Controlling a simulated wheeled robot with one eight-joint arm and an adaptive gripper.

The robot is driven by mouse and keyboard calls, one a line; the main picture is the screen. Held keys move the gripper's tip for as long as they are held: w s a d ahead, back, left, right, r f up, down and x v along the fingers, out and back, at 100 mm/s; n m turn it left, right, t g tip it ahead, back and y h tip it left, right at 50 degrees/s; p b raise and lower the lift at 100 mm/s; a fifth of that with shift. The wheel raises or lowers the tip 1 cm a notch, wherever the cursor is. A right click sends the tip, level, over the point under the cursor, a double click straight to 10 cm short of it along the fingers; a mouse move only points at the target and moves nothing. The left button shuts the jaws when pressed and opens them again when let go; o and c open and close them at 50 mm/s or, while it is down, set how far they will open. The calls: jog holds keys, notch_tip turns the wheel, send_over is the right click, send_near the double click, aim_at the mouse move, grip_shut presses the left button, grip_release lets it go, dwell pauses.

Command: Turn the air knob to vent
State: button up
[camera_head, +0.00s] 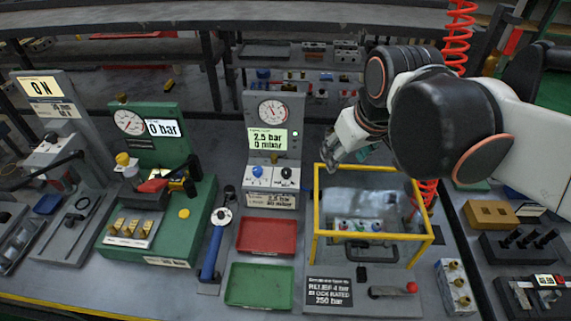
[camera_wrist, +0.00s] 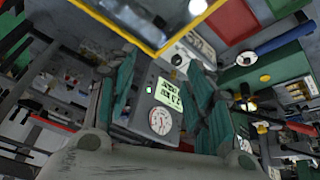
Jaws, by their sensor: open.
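A grey panel (camera_head: 272,128) stands upright at the middle of the bench, with a round gauge and a lit display reading about 2.5 bar and 0 mbar. At its foot are a blue knob (camera_head: 257,172) and a black knob (camera_head: 287,173) on white plates. Their labels are too small to read, so I cannot tell which is the air knob. My gripper (camera_head: 334,158) is open and empty, above and right of the knobs, apart from them. In the wrist view my open fingers (camera_wrist: 162,62) frame the same panel (camera_wrist: 146,108), seen upside down.
A yellow-framed clear guard (camera_head: 373,235) stands just right of the knobs, below my arm. A red tray (camera_head: 267,236) and a green tray (camera_head: 261,286) lie in front. A green gauge station (camera_head: 205,205) with a blue-handled tool (camera_head: 212,252) beside it is at left.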

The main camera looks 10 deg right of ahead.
jog(key=w+a+f+n+g, duration=0.15)
jog(key=w+a+n, duration=0.25)
jog(key=w, duration=0.6)
jog(key=n+g, duration=0.3)
jog(key=g, duration=0.1)
send_near(286, 171)
jog(key=shift+t, duration=0.25)
notch_tip(286, 171, down, 9)
jog(key=b, duration=0.4)
jog(key=shift+s+a+r, duration=0.1)
jog(key=shift+s+r, duration=0.05)
jog(key=shift+r, duration=0.05)
jog(key=c, duration=1.1)
